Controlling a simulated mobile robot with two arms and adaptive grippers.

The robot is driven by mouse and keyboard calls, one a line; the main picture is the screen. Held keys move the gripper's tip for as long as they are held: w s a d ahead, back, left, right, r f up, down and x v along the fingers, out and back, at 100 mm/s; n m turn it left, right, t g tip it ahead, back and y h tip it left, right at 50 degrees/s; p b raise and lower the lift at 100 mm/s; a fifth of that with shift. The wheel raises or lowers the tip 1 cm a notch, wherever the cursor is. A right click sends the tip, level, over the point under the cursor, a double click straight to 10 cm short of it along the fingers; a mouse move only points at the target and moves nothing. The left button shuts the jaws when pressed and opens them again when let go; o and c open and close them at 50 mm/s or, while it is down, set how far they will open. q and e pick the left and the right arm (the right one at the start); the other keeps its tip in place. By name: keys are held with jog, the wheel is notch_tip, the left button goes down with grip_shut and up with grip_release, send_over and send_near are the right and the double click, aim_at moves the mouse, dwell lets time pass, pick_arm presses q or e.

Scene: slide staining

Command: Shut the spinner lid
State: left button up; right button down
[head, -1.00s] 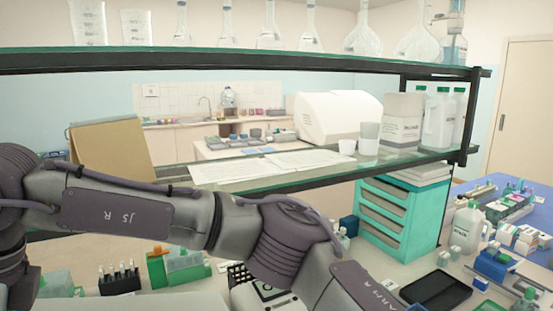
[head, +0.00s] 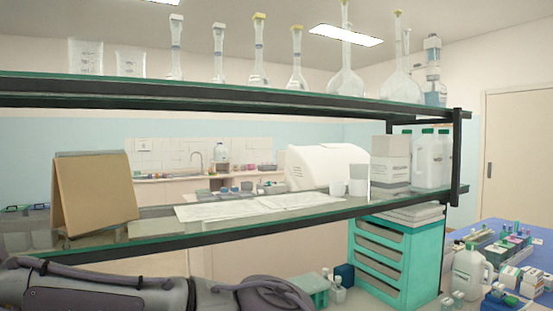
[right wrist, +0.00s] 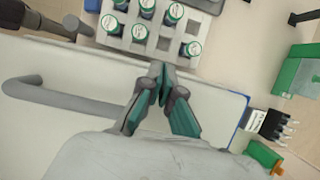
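My right gripper shows in the right wrist view (right wrist: 163,80), its teal-padded fingers drawn together with nothing visible between the tips. Around it is a broad pale panel (right wrist: 30,125) with a curved grey bar handle (right wrist: 60,92) on the left; I cannot tell for sure if this is the spinner lid. The fingertips appear apart from the handle. A grey-white surface fills the bottom of that view. No spinner can be made out in the head view, where a grey arm crosses the lower left. My left gripper is not in view.
A rack of green-capped vials (right wrist: 165,45) lies above the panel in the wrist view, with a green box (right wrist: 295,70) at right. In the head view, a glass shelf (head: 100,236) spans the bench. A teal drawer unit (head: 385,260) stands at right.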

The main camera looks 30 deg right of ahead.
jog(key=shift+s+f, duration=0.3)
jog(key=shift+f, duration=0.45)
jog(key=r+p, duration=0.1)
jog(key=r, duration=0.2)
jog(key=r+p, duration=0.1)
jog(key=r, duration=0.1)
jog(key=shift+w+r+p, duration=0.3)
jog(key=shift+w, duration=0.05)
notch_tip(320, 180, up, 10)
jog(key=b, duration=0.1)
jog(key=shift+s, duration=0.15)
jog(key=shift+f, duration=0.1)
